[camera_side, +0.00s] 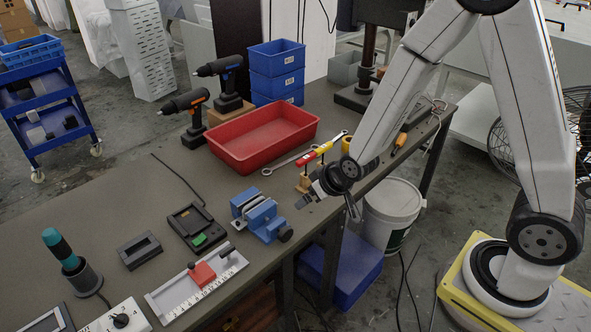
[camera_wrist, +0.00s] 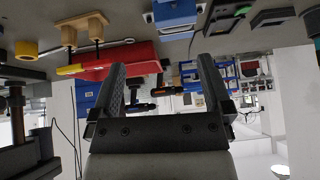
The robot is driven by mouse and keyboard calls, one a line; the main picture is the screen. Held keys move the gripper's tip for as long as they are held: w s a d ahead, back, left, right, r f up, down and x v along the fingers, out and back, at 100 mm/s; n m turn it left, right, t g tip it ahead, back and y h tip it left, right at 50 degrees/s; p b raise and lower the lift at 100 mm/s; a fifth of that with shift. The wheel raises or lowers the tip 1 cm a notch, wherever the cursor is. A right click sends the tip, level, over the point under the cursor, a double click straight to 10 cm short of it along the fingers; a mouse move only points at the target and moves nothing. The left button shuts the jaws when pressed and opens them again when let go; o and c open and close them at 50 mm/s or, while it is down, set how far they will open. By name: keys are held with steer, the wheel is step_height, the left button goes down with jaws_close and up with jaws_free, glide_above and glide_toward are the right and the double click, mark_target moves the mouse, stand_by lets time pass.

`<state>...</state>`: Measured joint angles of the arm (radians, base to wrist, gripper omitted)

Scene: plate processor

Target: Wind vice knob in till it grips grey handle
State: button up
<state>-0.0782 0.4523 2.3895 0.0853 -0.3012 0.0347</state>
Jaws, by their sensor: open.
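The blue vice (camera_side: 262,221) stands near the front edge of the bench, with grey jaw faces. Its round black knob (camera_side: 285,234) faces the front edge. I cannot make out a grey handle between the jaws. My gripper (camera_side: 303,200) is in the air to the right of the vice, apart from the knob. In the wrist view, which looks upside down, my gripper (camera_wrist: 162,72) is open with nothing between the fingers, and the vice (camera_wrist: 175,12) shows at the top, beyond the fingertips.
A red tray (camera_side: 262,140) lies behind the vice. A charger (camera_side: 197,227) is left of it, and a white rail with a red slider (camera_side: 202,274) is in front.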

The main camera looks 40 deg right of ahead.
steer(key=w+a+f+t, duration=0.1)
steer(key=w+f+t, duration=0.1)
steer(key=w+f, duration=0.25)
steer(key=t, duration=0.3)
glide_above(288, 237)
step_height(288, 237, down, 6)
steer(key=s+f+t, duration=0.2)
steer(key=f, duration=0.1)
steer(key=shift+s+d+f+t+h, duration=0.1)
steer(key=shift+f+t+h, duration=0.05)
steer(key=shift+t+h, duration=0.25)
steer(key=s+f+t, duration=0.3)
steer(key=s, duration=0.2)
steer(key=shift+s+f+n+y, duration=0.25)
steer(key=shift+s+n+y, duration=0.05)
steer(key=shift+s, duration=0.1)
steer(key=shift+w, duration=0.15)
steer(key=shift+w, duration=3.75)
steer(key=c, duration=1.2)
